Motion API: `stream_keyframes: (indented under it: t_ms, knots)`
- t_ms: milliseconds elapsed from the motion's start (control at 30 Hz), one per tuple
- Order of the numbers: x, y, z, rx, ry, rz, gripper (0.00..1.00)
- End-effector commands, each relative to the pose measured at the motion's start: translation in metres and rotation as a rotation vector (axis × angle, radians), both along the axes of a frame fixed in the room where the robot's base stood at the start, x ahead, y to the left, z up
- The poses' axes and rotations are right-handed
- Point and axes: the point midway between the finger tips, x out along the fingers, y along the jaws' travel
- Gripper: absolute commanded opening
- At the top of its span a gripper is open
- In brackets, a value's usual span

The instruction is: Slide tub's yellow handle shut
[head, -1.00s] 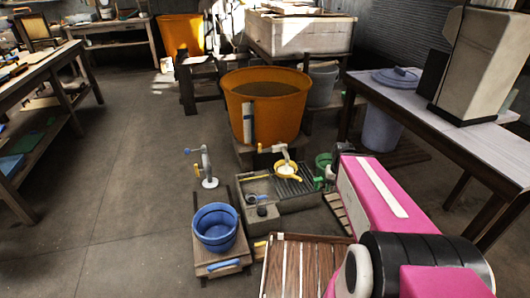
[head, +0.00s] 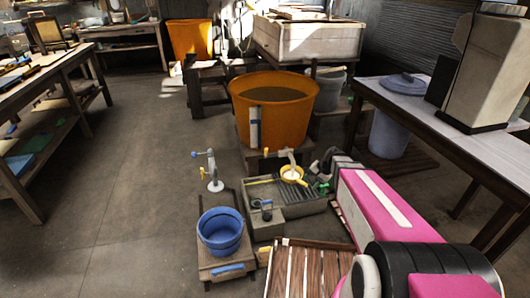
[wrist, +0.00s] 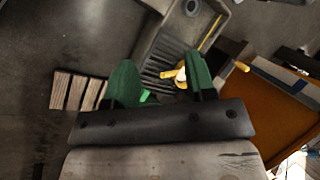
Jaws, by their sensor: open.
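The large orange tub (head: 273,108) stands on a dark stand in the middle of the head view, filled with something brownish. Its yellow handle (head: 266,152) is small and sits low at its front, beside a grey spout (head: 287,154). In the wrist view the tub (wrist: 285,110) is at the right, with the yellow handle (wrist: 243,66) sticking out to its left. My gripper (wrist: 162,82) is open and empty, its green fingers apart. In the head view my gripper (head: 322,188) is right of the spout, partly hidden by my arm, and apart from the handle.
A yellow pan (head: 293,175) is under the spout on a grey sink with a ribbed drain (head: 312,195). A blue bucket (head: 220,232) and a small grey tap stand to the left. A slatted wooden rack (head: 305,268) is in front. The left floor is clear.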

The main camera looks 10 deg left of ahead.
Motion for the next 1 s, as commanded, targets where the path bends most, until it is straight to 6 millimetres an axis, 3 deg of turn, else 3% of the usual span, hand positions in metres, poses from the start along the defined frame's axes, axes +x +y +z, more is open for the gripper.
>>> stream_keyframes:
  t_ms: [33,300,500,800,1000]
  knots:
    - [0.031,0.018,-0.013,0.075,0.016,-0.055,0.51]
    - [0.142,0.101,-0.052,0.501,0.160,-0.394,0.51]
    - [0.224,0.148,-0.082,0.805,0.322,-0.649,0.51]
    - [0.333,0.192,-0.140,1.213,0.623,-1.008,0.51]
    - [0.367,0.201,-0.164,1.358,0.754,-1.137,0.51]
